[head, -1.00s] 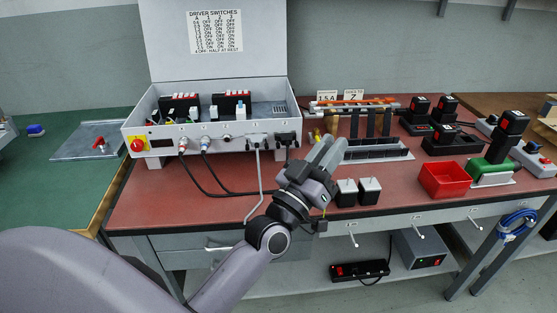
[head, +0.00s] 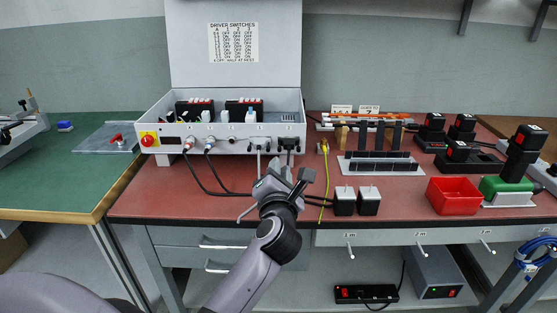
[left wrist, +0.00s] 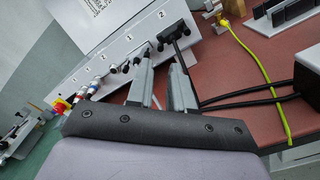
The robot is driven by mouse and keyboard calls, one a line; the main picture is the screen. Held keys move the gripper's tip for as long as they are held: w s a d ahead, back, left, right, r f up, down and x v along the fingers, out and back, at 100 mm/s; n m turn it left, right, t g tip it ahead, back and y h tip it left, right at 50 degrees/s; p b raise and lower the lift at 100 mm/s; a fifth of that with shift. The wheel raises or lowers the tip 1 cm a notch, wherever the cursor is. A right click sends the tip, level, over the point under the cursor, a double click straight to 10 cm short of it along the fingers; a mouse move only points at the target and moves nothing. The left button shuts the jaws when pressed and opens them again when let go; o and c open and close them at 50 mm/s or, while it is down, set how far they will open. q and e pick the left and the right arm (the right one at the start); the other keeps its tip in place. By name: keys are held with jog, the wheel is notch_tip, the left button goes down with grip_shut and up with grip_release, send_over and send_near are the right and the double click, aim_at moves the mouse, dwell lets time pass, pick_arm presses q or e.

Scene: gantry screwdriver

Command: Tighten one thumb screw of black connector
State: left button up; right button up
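The black connector (head: 289,144) is plugged into the right end of the grey control box's front (head: 222,145). Its cable hangs down from it. It also shows in the left wrist view (left wrist: 171,31), beyond my fingertips. A grey connector (head: 258,144) sits just left of it. My left gripper (head: 278,171) is in front of and below the connectors. In the left wrist view its two fingers (left wrist: 161,64) stand apart with nothing clearly held between them. My right gripper is not in view.
Two black blocks with white tops (head: 357,201) stand right of my left gripper. A yellow cable (head: 325,180) runs down over the table edge. Black cables cross the red tabletop (head: 150,202). A red bin (head: 454,196) is further right.

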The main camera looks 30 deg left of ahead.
aim_at(280, 150)
pick_arm(q)
jog(key=shift+b+x, duration=0.55)
jog(key=shift+x, duration=3.05)
grip_shut()
